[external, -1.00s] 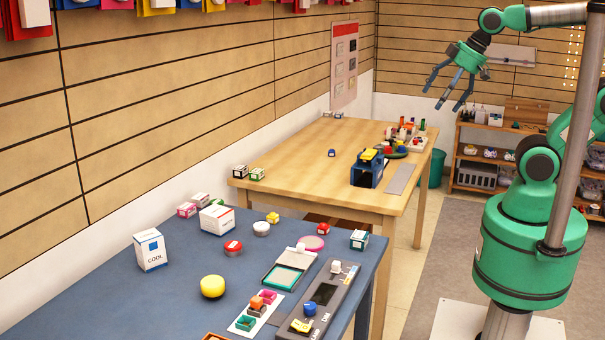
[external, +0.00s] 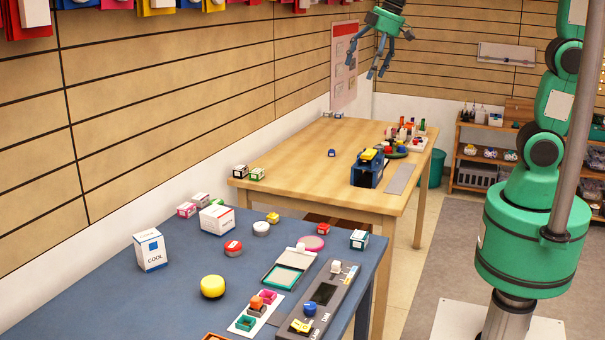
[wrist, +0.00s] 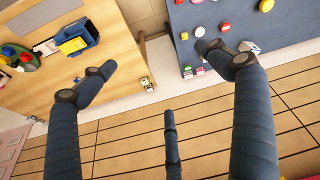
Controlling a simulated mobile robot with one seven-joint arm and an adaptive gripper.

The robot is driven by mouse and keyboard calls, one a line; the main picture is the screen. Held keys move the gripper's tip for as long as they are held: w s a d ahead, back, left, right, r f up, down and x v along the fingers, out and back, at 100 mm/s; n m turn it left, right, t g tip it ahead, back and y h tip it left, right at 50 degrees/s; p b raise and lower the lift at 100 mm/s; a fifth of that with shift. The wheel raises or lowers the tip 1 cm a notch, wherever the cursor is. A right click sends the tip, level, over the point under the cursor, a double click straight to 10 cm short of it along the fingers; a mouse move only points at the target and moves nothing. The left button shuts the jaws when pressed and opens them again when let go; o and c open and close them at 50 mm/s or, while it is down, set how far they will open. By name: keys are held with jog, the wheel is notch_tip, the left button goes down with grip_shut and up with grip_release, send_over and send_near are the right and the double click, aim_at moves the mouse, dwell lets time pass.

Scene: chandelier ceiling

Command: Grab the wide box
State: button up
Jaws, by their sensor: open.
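The wide box (external: 216,219) appears to be the low white box with red and green print at the back of the blue table (external: 120,310). A taller white box marked COOL (external: 150,250) stands to its left and nearer the camera. My gripper (external: 377,62) is open and empty, high above the far end of the wooden table, well away from the wide box. In the wrist view its fingers are spread. A white box (wrist: 250,46) shows beside the right finger there; I cannot tell which box it is. That finger hides part of the blue table.
A wooden table (external: 300,165) stands behind the blue table, with a blue holder (external: 368,170) on it. Small pink (external: 187,210) and green (external: 201,198) boxes sit close to the wide box. A red-topped tin (external: 233,248) is in front. A slatted wall (external: 150,100) runs along the left.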

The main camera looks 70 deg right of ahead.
jog(key=w+a+f+n+g+p, duration=0.1)
jog(key=w+a, duration=0.2)
jog(key=w, duration=0.4)
jog(key=w+a+f+n+p, duration=0.1)
jog(key=w+a+n+p, duration=0.15)
jog(key=w, duration=0.55)
jog(key=n+g+p, duration=0.3)
jog(key=n+p, duration=0.4)
send_over(217, 210)
jog(key=d, duration=0.1)
notch_tip(217, 210, down, 31)
jog(key=shift+s+d+f+y, duration=0.1)
jog(key=shift+s+y, duration=0.1)
jog(key=shift+y, duration=0.1)
jog(key=shift+f, duration=0.1)
jog(key=shift+w+a+f, duration=0.1)
jog(key=shift+a+f, duration=0.05)
jog(key=shift+f, duration=1.25)
jog(key=shift+s+a+f, duration=0.1)
jog(key=shift+a+f, duration=0.1)
jog(key=shift+f, duration=1.15)
jog(key=shift+w+a+f, duration=0.1)
jog(key=shift+a+f, duration=0.05)
jog(key=shift+f, duration=1.25)
jog(key=shift+f, duration=0.15)
jog(key=shift+a+f, duration=0.2)
jog(key=shift+f, duration=1)
jog(key=shift+a+f, duration=0.15)
jog(key=shift+f, duration=1.05)
